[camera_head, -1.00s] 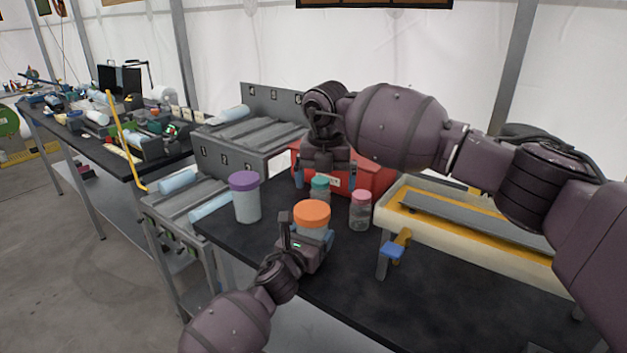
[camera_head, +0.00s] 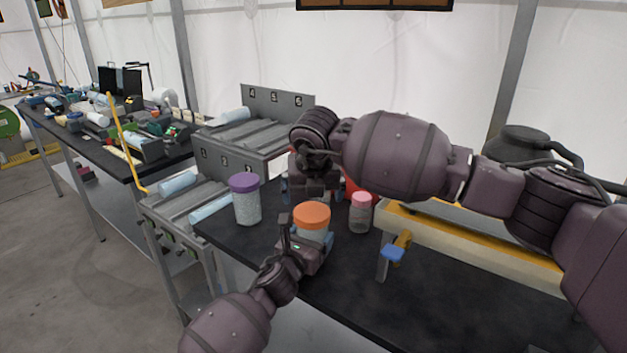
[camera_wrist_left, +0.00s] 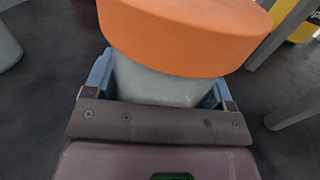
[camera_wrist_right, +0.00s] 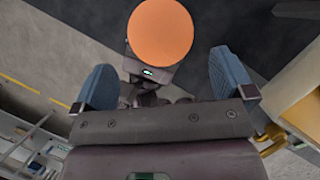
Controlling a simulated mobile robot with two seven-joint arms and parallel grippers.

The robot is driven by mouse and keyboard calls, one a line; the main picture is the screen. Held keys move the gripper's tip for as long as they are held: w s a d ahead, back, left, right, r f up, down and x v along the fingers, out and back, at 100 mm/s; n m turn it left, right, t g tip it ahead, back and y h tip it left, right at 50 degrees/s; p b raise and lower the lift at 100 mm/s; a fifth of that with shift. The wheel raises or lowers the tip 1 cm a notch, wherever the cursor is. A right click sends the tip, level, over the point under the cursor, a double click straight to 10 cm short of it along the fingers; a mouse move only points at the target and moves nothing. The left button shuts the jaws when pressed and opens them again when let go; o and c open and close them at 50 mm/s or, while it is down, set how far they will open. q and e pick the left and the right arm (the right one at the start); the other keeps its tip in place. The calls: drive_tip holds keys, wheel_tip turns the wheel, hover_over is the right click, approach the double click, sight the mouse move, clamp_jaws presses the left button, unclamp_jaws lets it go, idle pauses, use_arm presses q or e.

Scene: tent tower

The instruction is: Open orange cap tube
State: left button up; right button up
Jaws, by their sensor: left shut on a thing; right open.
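The orange-cap tube (camera_head: 312,222) stands upright on the black table, its wide orange cap on top. My left gripper (camera_head: 308,245) is shut around the tube's pale body, below the cap. In the left wrist view the cap (camera_wrist_left: 185,35) sits above the blue fingers, with the body (camera_wrist_left: 155,85) between them. My right gripper (camera_head: 314,192) is open and empty, behind and above the tube. In the right wrist view the orange cap (camera_wrist_right: 160,38) shows beyond and between the open blue fingers (camera_wrist_right: 165,85).
A purple-cap tube (camera_head: 246,200) stands left of the orange one and a pink-cap tube (camera_head: 360,213) to its right. A blue-and-yellow clamp-like piece (camera_head: 394,250) is at the right, by a cream-and-yellow tray (camera_head: 480,242). The table's front right is clear.

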sight(312, 211)
drive_tip(key=x, duration=0.6)
drive_tip(key=shift+w+f, duration=0.1)
drive_tip(key=shift+f, duration=0.15)
drive_tip(key=c, duration=0.8)
drive_tip(key=shift+r, duration=0.7)
drive_tip(key=shift+r, duration=0.35)
drive_tip(key=shift+r, duration=0.25)
